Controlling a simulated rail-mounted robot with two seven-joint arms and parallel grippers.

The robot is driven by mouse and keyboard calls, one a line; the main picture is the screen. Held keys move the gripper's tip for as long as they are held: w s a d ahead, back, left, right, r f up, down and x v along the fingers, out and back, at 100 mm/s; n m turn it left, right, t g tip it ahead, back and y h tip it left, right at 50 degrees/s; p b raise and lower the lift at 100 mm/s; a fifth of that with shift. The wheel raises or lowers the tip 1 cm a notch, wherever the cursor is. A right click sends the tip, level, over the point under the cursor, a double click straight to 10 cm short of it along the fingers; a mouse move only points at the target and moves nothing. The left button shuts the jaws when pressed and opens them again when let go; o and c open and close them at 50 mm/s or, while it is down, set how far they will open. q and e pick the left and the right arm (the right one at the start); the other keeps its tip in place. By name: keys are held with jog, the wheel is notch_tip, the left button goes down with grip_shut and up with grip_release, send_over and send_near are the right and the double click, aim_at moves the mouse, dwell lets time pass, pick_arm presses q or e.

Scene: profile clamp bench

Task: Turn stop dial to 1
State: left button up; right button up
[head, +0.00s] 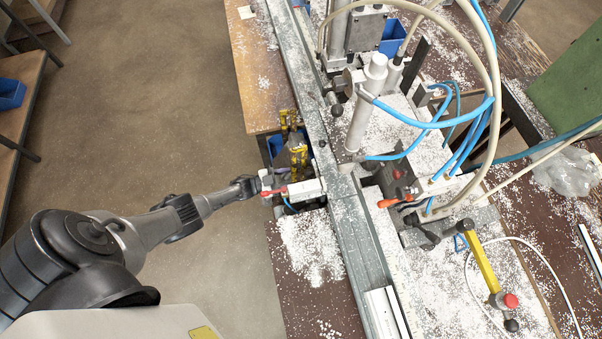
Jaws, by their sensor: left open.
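My left arm comes in from the lower left. My left gripper (272,186) is open at the near side of the bench, beside a small white block with a red part (303,189). I cannot tell whether it touches the block. I cannot make out a dial with readable numbers, so which part is the stop dial is unclear. Round knobs show on the machine: a dark one (336,110) by the upright cylinder and a red one (398,174) on a dark block. My right gripper is not in view.
A long metal rail (335,170) runs along the bench. Upright cylinders (366,100) and looping blue and cream hoses (440,120) stand beyond it. A yellow lever (480,258) sits at the lower right. White chips cover the bench. Open floor (150,110) lies left.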

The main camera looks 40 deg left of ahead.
aim_at(309, 174)
pick_arm(q)
jog(key=x, duration=0.5)
jog(key=shift+w+d, duration=0.1)
jog(key=c, duration=0.6)
jog(key=shift+c, duration=0.2)
